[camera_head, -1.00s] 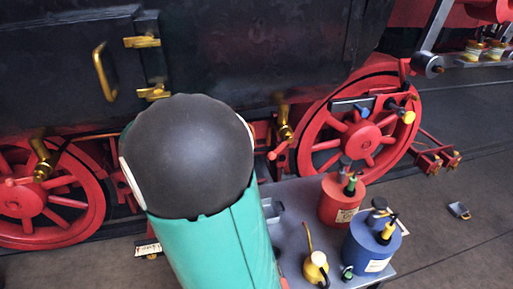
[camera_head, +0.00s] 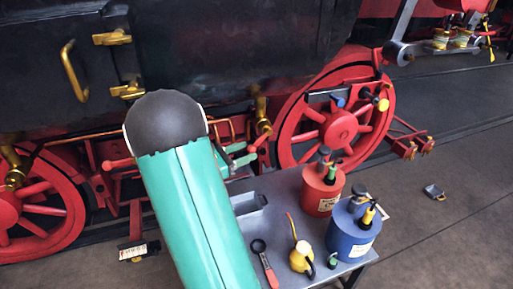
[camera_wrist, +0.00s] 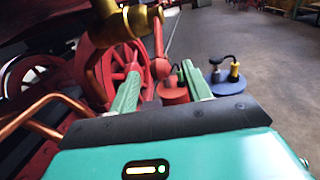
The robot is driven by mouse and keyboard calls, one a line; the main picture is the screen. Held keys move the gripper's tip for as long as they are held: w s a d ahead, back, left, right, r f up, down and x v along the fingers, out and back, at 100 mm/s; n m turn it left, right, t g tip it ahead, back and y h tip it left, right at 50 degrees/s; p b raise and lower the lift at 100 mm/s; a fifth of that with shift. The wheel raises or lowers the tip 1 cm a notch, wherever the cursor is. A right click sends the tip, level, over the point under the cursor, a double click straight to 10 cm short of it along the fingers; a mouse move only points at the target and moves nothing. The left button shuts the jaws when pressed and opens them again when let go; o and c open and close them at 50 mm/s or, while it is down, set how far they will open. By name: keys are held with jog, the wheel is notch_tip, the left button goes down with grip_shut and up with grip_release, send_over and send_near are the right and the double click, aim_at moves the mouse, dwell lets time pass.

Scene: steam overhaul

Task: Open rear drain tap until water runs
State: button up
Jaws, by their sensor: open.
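A brass tap (camera_head: 262,115) hangs under the dark tank beside the right red wheel. A red lever with a ball end (camera_head: 258,140) is on it. A second brass tap (camera_head: 13,165) is at the far left; I cannot tell by labels which is the rear one. My gripper (camera_wrist: 160,88) is open and empty. In the wrist view its green fingers point towards the near brass tap (camera_wrist: 130,20), and the red lever (camera_wrist: 160,66) hangs down between them in the picture. I cannot tell whether they touch. In the head view my arm partly hides the gripper.
A grey table (camera_head: 285,215) stands at the front with a red can (camera_head: 322,190), a blue can (camera_head: 353,235), a yellow oiler (camera_head: 300,260) and a red-handled tool (camera_head: 265,262). A copper pipe (camera_wrist: 40,115) runs left of my gripper. The floor at right is mostly clear.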

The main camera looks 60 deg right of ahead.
aim_at(256, 147)
jog(key=x, duration=0.5)
jog(key=shift+c, duration=0.4)
grip_shut()
